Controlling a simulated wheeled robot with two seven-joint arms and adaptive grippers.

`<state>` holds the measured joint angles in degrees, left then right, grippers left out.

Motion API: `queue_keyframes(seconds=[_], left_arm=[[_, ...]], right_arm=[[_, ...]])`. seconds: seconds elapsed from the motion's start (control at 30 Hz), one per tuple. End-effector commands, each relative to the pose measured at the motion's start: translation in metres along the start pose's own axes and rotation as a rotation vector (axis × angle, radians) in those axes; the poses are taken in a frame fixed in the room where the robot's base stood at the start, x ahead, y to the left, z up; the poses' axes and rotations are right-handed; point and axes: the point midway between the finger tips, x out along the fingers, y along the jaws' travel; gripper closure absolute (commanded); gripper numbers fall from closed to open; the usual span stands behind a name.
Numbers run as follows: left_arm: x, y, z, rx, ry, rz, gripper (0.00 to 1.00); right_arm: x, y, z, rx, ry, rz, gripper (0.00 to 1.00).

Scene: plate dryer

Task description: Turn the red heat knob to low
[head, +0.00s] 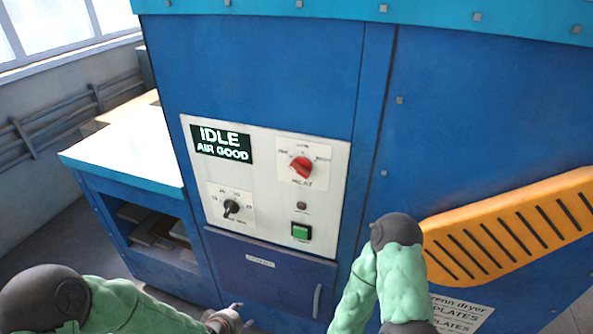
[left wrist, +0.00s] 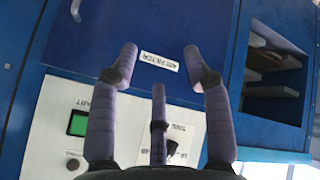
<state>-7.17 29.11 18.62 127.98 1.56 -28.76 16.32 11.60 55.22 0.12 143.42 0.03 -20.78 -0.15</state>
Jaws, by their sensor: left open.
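The red heat knob (head: 302,166) sits on a white plate at the upper right of the control panel (head: 265,150) in the head view. Small labels surround it, too small to read surely, and I cannot tell its exact setting. My left gripper (head: 230,318) is low in the head view, below the panel and left of the lower door's handle. In the left wrist view my left gripper (left wrist: 162,55) is open and empty, its fingers apart before the labelled door. The red knob does not show there.
A black timer knob (head: 231,207), a green button (head: 301,232) and a lit display (head: 222,143) reading IDLE, AIR GOOD share the panel. Below is a blue door (head: 268,275) with a handle. A yellow vented guard (head: 515,225) sticks out at right. A white-topped bench (head: 125,150) stands left.

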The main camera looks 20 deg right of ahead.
Motion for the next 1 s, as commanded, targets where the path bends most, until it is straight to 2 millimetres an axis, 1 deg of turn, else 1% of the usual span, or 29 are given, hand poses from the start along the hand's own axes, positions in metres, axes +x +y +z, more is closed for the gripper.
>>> queue_keyframes(seconds=[0.03,0.07,0.1,0.17,0.2,0.27,0.3,0.37,0.4,0.5,0.6,0.7,0.73,0.83,1.0], left_arm=[[-0.010,0.030,-0.021,0.003,0.061,0.047,0.51],[-0.016,0.046,-0.032,-0.002,0.093,0.075,0.51],[-0.025,0.069,-0.047,-0.009,0.138,0.115,0.51],[-0.041,0.103,-0.067,-0.020,0.199,0.178,0.51],[-0.054,0.126,-0.078,-0.030,0.238,0.224,0.51],[-0.074,0.160,-0.094,-0.047,0.292,0.296,0.51],[-0.089,0.182,-0.103,-0.059,0.324,0.346,0.51],[-0.113,0.215,-0.114,-0.078,0.368,0.422,0.51],[-0.129,0.234,-0.120,-0.090,0.391,0.470,0.51],[-0.166,0.274,-0.130,-0.119,0.437,0.578,0.51],[-0.194,0.301,-0.134,-0.144,0.464,0.660,0.51],[-0.212,0.316,-0.136,-0.160,0.477,0.710,0.51],[-0.215,0.319,-0.137,-0.163,0.479,0.719,0.51],[-0.218,0.325,-0.139,-0.168,0.484,0.734,0.51],[-0.208,0.334,-0.146,-0.169,0.483,0.734,0.51]], right_arm=[[-0.002,-0.001,0.001,0.000,-0.002,0.000,1.00],[-0.003,-0.001,0.001,0.000,-0.002,0.000,1.00],[-0.004,-0.001,0.001,0.000,-0.002,0.000,1.00],[-0.005,-0.002,0.001,0.000,-0.002,0.000,1.00],[-0.006,-0.002,0.001,0.000,-0.002,0.000,1.00],[-0.007,-0.003,0.001,0.000,-0.002,0.000,1.00],[-0.008,-0.003,0.001,0.000,-0.002,0.000,1.00],[-0.009,-0.003,0.001,0.000,-0.002,0.000,1.00],[-0.010,-0.003,0.001,0.000,-0.002,0.000,1.00],[-0.011,-0.004,0.001,0.000,-0.001,0.000,1.00],[-0.012,-0.004,0.001,0.000,-0.001,0.000,1.00],[-0.013,-0.004,0.001,0.000,-0.001,0.000,1.00],[-0.013,-0.005,0.001,0.000,-0.001,0.000,1.00],[-0.013,-0.005,0.001,0.000,-0.001,0.000,1.00],[-0.013,-0.005,0.001,0.000,-0.001,0.000,1.00]])
